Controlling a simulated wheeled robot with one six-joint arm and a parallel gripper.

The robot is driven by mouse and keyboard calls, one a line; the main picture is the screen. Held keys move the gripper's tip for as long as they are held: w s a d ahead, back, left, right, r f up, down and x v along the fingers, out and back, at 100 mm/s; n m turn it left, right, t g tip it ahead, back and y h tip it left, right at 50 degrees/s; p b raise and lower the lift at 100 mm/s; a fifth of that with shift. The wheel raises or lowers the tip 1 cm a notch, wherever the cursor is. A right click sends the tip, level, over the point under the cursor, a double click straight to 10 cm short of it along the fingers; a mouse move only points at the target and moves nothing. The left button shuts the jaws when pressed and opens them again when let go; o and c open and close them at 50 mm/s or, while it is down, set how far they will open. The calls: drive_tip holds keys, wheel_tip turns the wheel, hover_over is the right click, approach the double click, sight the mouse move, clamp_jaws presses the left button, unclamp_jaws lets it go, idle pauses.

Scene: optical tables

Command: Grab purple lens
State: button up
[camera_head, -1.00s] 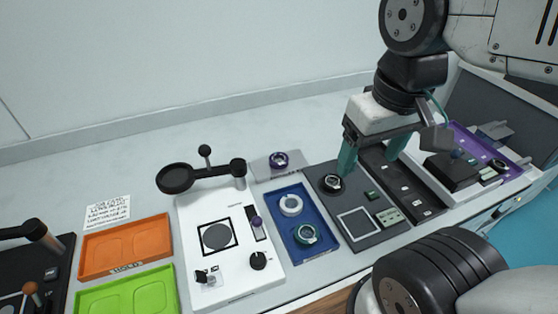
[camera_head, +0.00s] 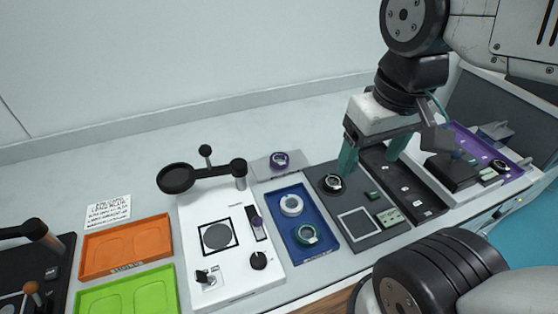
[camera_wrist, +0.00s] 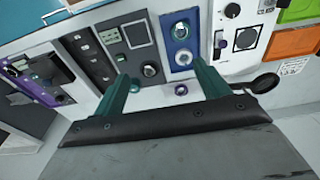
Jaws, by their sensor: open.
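The purple lens (camera_head: 280,159) is a small ring-shaped piece on a grey plate (camera_head: 262,168) behind the blue tray. In the wrist view the purple lens (camera_wrist: 181,89) shows between my fingers, closer to the right one. My gripper (camera_head: 370,165) has two teal fingers spread apart with nothing between them. In the head view it is over the dark panels, to the right of the lens. In the wrist view my gripper (camera_wrist: 163,72) points toward the row of trays and panels.
The blue tray (camera_head: 272,202) holds a white ring (camera_head: 291,205) and a teal-rimmed lens (camera_head: 306,234). A white device (camera_head: 190,240) with a black round arm (camera_head: 176,178) stands left of it. A dark panel (camera_head: 375,232) with a round knob (camera_head: 332,183) lies below my gripper. Orange (camera_head: 126,230) and green trays lie at left.

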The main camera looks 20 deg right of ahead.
drive_tip(key=shift+o, duration=0.6)
drive_tip(key=w+a+f+m+g+y, duration=0.1)
drive_tip(key=w+f+m+g+y, duration=0.2)
drive_tip(key=w, duration=0.6)
drive_tip(key=w+f+m+g+y, duration=0.1)
drive_tip(key=w+f+m+y, duration=0.35)
drive_tip(key=w, duration=0.35)
drive_tip(key=m+t+y, duration=0.3)
drive_tip(key=m+y, duration=0.3)
drive_tip(key=m, duration=0.4)
approach(282, 157)
drive_tip(key=shift+s+a+f, duration=0.3)
drive_tip(key=shift+a+f, duration=0.15)
drive_tip(key=shift+a, duration=0.2)
drive_tip(key=shift+w+a+f+m, duration=0.1)
drive_tip(key=shift+f+m, duration=0.05)
drive_tip(key=shift+m, duration=0.1)
drive_tip(key=x, duration=0.7)
drive_tip(key=shift+w+a, duration=0.2)
drive_tip(key=shift+a, duration=0.2)
drive_tip(key=shift+r, duration=0.25)
drive_tip(key=c, duration=1.2)
